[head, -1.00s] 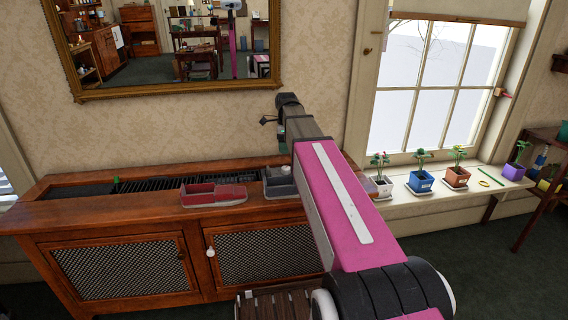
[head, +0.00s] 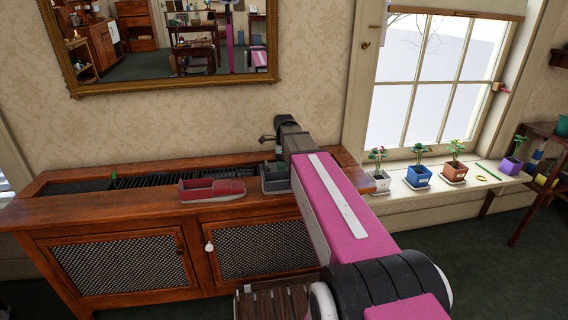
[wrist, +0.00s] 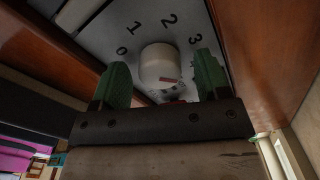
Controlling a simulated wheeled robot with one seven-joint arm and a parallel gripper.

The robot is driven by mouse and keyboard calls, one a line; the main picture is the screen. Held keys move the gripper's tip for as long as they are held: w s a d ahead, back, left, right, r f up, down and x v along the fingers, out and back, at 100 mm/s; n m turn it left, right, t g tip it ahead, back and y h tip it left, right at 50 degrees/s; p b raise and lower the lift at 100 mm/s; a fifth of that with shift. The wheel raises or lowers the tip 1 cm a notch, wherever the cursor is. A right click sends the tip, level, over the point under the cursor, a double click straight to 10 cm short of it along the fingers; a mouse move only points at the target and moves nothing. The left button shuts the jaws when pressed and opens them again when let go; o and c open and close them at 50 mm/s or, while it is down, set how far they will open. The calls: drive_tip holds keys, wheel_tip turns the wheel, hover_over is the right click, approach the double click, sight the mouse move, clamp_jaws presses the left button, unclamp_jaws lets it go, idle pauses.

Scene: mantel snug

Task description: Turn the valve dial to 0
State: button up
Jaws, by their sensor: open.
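The valve dial (wrist: 160,66) shows in the wrist view as a round pale knob on a grey plate (wrist: 190,18). The plate carries the numerals 0, 1, 2, 3 and 4 in an arc. A small red mark shows low on the knob, but I cannot tell which number the dial points to. My gripper (wrist: 163,60) is open, with one green finger on each side of the knob. I cannot tell whether either finger touches it. In the head view, my pink arm reaches over the cabinet, and the dial and my fingers are hidden.
The wooden cabinet (head: 120,222) has mesh doors and a dark grille on top. A red tray (head: 212,190) and a dark grey container (head: 275,179) stand on it, close to my arm. Potted plants (head: 418,177) line the window sill at the right. A gilt mirror (head: 170,87) hangs above.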

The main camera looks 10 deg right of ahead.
drive_tip(key=c, duration=0.9)
